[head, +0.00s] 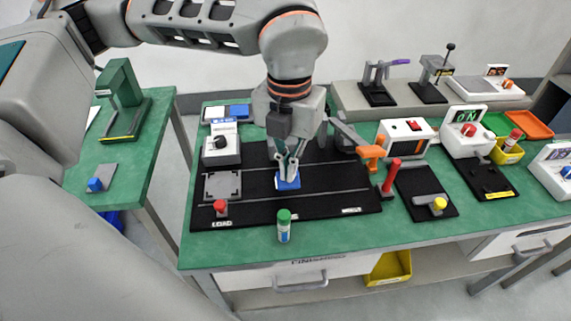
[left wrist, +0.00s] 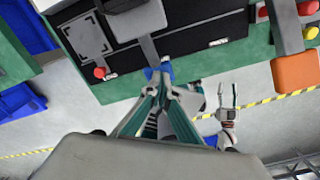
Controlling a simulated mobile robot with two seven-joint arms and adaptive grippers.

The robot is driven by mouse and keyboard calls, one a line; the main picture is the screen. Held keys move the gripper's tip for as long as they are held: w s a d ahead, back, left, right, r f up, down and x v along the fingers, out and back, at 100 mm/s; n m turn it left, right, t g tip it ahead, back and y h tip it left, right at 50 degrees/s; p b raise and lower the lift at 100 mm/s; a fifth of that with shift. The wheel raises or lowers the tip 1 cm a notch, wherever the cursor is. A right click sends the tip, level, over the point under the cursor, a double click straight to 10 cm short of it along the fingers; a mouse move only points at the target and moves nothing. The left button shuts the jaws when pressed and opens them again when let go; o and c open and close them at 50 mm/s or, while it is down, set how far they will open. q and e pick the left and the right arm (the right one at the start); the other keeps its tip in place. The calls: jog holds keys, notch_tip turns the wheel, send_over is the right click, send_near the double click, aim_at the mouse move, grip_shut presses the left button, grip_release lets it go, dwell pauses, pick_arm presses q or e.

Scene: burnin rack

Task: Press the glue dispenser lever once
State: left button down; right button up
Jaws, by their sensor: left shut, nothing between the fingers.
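A grey lever with an orange end (head: 370,152) juts out to the right of my left arm, above the black mat; it looks like the glue dispenser lever, but my arm hides part of its base. An orange end also shows in the left wrist view (left wrist: 296,72). My left gripper (head: 288,172) is shut and points down at a small blue block (head: 289,184) on the mat, left of the lever and apart from it. The blue piece shows at the fingertips in the wrist view (left wrist: 160,72). My right gripper (left wrist: 227,97) shows only in the wrist view, open and empty.
A red-topped handle (head: 391,175) stands just right of the orange end. A green-capped bottle (head: 284,226) stands near the front edge. A red button (head: 220,206) and a grey plate (head: 223,185) lie left. Black lever fixtures (head: 377,90) stand on the back shelf.

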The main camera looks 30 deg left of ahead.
pick_arm(q)
jog(key=shift+f, duration=0.15)
pick_arm(e)
jog(key=shift+f, duration=0.1)
pick_arm(q)
jog(key=shift+r+p, duration=1.3)
jog(key=shift+r, duration=1.2)
notch_tip(320, 180, up, 6)
jog(key=p, duration=0.3)
jog(key=shift+s+d, duration=0.15)
pick_arm(e)
notch_tip(320, 180, up, 8)
jog(key=w, duration=0.2)
jog(key=shift+t, duration=0.3)
